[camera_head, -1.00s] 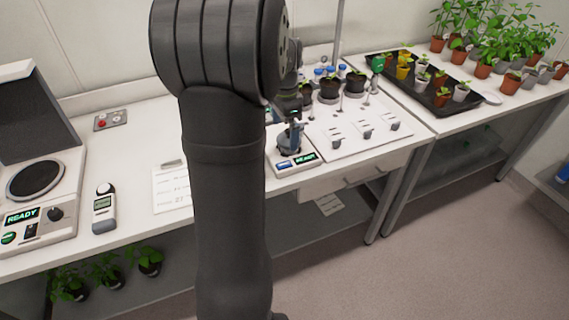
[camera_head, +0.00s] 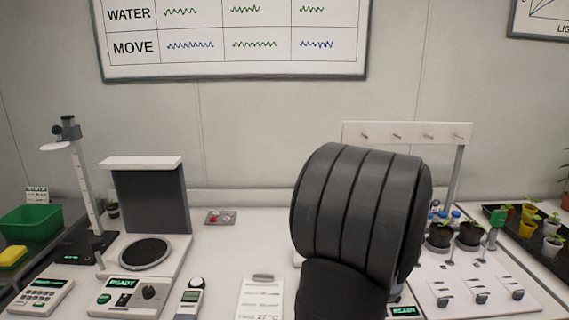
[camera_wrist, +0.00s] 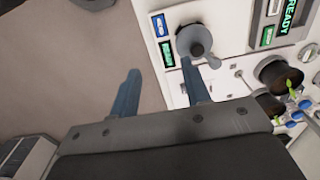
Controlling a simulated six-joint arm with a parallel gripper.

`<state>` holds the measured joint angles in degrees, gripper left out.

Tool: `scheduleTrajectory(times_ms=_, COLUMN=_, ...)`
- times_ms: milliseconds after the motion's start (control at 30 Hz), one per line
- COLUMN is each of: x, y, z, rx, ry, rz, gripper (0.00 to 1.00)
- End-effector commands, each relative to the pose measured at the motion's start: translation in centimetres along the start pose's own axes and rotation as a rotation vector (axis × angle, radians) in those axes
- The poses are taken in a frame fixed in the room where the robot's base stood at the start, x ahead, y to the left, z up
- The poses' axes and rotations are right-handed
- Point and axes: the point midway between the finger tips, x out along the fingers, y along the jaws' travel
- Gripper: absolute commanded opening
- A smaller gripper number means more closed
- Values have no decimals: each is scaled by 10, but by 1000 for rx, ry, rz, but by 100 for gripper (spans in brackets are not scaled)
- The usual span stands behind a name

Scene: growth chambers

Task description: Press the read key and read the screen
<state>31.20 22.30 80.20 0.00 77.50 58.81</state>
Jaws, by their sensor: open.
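My gripper (camera_wrist: 160,84) is open, its two blue-grey fingers apart with nothing between them in the wrist view. Just beyond the fingertips is a white device with a blue-marked panel (camera_wrist: 159,26), a small green lit panel (camera_wrist: 167,55) and a grey round knob-like part (camera_wrist: 196,40). The right finger is close to this part; I cannot tell whether they touch. Farther right, a lit READY screen (camera_wrist: 290,14) has a green key (camera_wrist: 267,36) beside it. In the head view my arm hides the gripper and most of the device; a small lit screen (camera_head: 405,311) shows at the arm's right edge.
A bench instrument with a round dark plate (camera_head: 146,252) and READY screen (camera_head: 122,284) stands left. A handheld meter (camera_head: 191,300) and a written card (camera_head: 261,297) lie in front. A white board with clips (camera_head: 481,298) and potted plants (camera_head: 470,233) are at right.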

Motion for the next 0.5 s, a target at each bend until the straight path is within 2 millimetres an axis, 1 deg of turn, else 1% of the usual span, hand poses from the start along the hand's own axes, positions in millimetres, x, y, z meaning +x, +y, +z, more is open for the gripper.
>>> scheduleTrajectory(times_ms=33, x=0, y=0, z=0, rx=0, ry=0, rz=0, gripper=33)
scheduleTrajectory(times_ms=167, x=0, y=0, z=0, rx=0, ry=0, rz=0, gripper=8)
scheduleTrajectory(times_ms=200, x=0, y=0, z=0, rx=0, ry=0, rz=0, gripper=0)
scheduleTrajectory(times_ms=500, x=0, y=0, z=0, rx=0, ry=0, rz=0, gripper=0)
